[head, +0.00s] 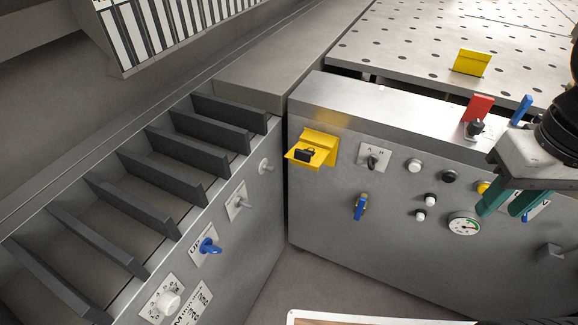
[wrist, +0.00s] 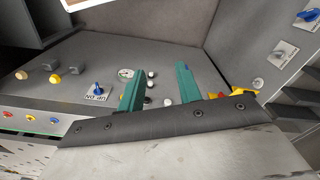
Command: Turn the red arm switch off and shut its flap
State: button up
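A red flap (head: 479,107) stands raised on the top ledge of the right-hand panel in the head view. A black switch (head: 475,128) sits just in front of it, and I cannot tell which way it is set. My gripper (head: 502,207) is below and to the right of them, in front of the panel, with its two teal fingers apart and nothing visible between them. In the wrist view my gripper (wrist: 160,82) is also open.
A yellow flap housing (head: 320,142) with a black switch sticks out of the panel's left end. A blue lever (head: 521,110) and yellow plate (head: 471,62) stand nearby. Knobs, buttons and a gauge (head: 464,225) cover the panel front. A side panel with dark fins (head: 133,220) stands left.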

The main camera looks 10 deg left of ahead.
jog(key=w+a+f+n+h, duration=0.3)
jog(key=w+f+n+h, duration=0.5)
jog(key=w+f, duration=0.15)
jog(key=w+a+f+n+h, duration=0.3)
jog(key=w+f+n+h, duration=0.5)
jog(key=f+n, duration=0.15)
jog(key=w+a+f+n+t+y, duration=0.45)
jog(key=a+f+n+t, duration=0.25)
jog(key=a+n+t, duration=0.25)
jog(key=w+a+f+n+t+y, duration=0.45)
jog(key=a+f+n+t, duration=0.4)
jog(key=t, duration=0.25)
jog(key=w+r+y, duration=0.2)
jog(key=w+r, duration=0.2)
jog(key=w, duration=0.3)
jog(key=shift+w+a+r+t, duration=0.15)
jog(key=shift+a+r+t, duration=0.1)
jog(key=shift+a+t, duration=0.15)
jog(key=shift+n, duration=0.25)
